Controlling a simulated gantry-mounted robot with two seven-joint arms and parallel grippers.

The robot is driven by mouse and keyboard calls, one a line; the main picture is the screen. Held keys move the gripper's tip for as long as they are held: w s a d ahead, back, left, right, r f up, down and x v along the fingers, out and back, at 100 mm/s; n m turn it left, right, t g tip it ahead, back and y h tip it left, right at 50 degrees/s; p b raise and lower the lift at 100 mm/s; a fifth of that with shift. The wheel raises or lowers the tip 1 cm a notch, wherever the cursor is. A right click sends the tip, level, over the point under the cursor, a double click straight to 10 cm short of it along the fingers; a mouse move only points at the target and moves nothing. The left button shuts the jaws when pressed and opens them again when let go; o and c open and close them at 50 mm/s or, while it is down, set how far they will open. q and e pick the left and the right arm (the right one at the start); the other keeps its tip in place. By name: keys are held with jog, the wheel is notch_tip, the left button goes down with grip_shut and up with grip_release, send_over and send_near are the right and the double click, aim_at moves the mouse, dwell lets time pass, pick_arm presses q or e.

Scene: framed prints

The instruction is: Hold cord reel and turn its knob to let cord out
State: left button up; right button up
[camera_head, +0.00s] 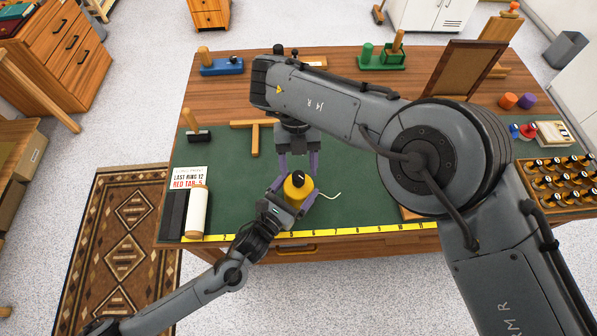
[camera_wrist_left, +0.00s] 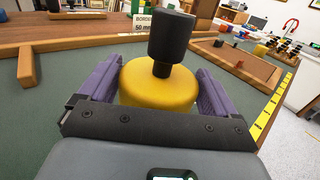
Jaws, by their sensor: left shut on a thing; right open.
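The cord reel (camera_head: 298,190) is a yellow drum with a black knob (camera_head: 298,177) on top. It stands upright near the front edge of the green mat. A pale cord (camera_head: 328,195) sticks out from its right side. My left gripper (camera_head: 296,196) is shut on the drum; in the left wrist view its purple fingers lie on either side of the yellow reel (camera_wrist_left: 158,84), with the black knob (camera_wrist_left: 170,42) rising above. My right gripper (camera_head: 299,160) is open and points down just behind and above the knob, apparently not touching it.
A yellow measuring tape (camera_head: 350,230) runs along the table's front edge. A wooden T-shaped piece (camera_head: 256,135) lies behind left. A knob rack (camera_head: 558,182) is at right.

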jog(key=shift+r, duration=1.1)
